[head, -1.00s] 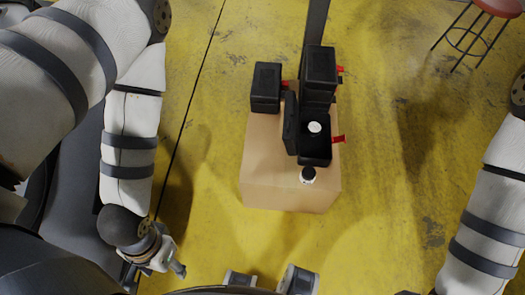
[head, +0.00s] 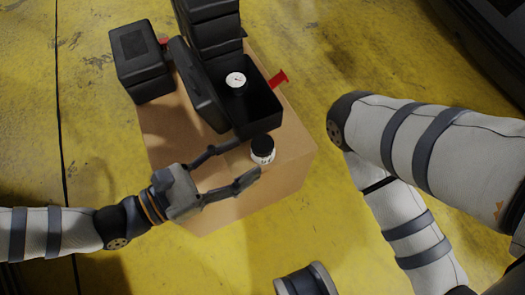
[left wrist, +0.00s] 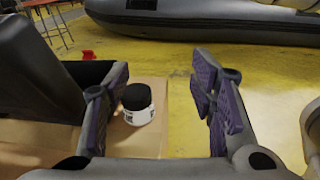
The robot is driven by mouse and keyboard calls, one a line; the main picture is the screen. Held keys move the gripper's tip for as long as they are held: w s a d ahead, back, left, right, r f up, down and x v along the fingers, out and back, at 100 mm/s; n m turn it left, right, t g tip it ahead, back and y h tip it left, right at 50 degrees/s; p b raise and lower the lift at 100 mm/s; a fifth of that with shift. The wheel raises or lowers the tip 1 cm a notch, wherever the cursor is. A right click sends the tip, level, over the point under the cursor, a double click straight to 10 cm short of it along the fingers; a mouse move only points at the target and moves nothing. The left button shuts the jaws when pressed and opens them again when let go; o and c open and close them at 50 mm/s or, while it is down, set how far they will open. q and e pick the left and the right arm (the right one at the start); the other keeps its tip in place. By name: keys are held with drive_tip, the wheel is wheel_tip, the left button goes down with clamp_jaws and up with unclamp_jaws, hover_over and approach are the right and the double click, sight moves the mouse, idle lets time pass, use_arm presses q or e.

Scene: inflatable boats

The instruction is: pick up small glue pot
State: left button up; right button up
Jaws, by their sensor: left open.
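The small glue pot (head: 262,150) is white with a black lid and stands upright on the cardboard box (head: 215,205), near its front right part. In the left wrist view the pot (left wrist: 138,105) shows between my fingers, closer to the left finger. My left gripper (head: 248,160) is open and empty, with its fingertips reaching to either side of the pot; I cannot tell whether one touches it. In the left wrist view the left gripper (left wrist: 160,95) shows its purple-padded fingers spread wide. My right arm is at the right of the head view, but its gripper is out of view.
An open black case (head: 262,108) with a red latch stands just behind the pot and holds a white-topped item (head: 236,80). Another black case (head: 141,60) stands at the back left. A grey inflatable boat (left wrist: 210,22) lies beyond.

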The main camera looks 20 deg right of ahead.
sight(253, 150)
use_arm(q)
drive_tip(key=w+f+b, duration=0.1)
drive_tip(key=f, duration=0.1)
drive_tip(key=w+f+n+t+b, duration=0.1)
drive_tip(key=f, duration=0.2)
drive_tip(key=w+a+f+t+b, duration=0.1)
drive_tip(key=f+b, duration=0.1)
drive_tip(key=shift+w+f, duration=0.1)
drive_tip(key=shift+f, duration=0.2)
drive_tip(key=shift+w+d+f, duration=0.1)
drive_tip(key=shift+d+f, duration=0.05)
drive_tip(key=shift+d, duration=0.15)
drive_tip(key=b+x, duration=0.2)
drive_tip(key=x, duration=0.5)
drive_tip(key=shift+r, duration=0.25)
drive_tip(key=c, duration=1)
use_arm(e)
drive_tip(key=shift+g, duration=0.5)
drive_tip(key=f, duration=0.1)
drive_tip(key=s+f, duration=0.1)
drive_tip(key=f, duration=0.1)
drive_tip(key=s+f, duration=0.1)
drive_tip(key=f, duration=0.1)
drive_tip(key=shift+a+f, duration=0.1)
drive_tip(key=shift+a, duration=0.3)
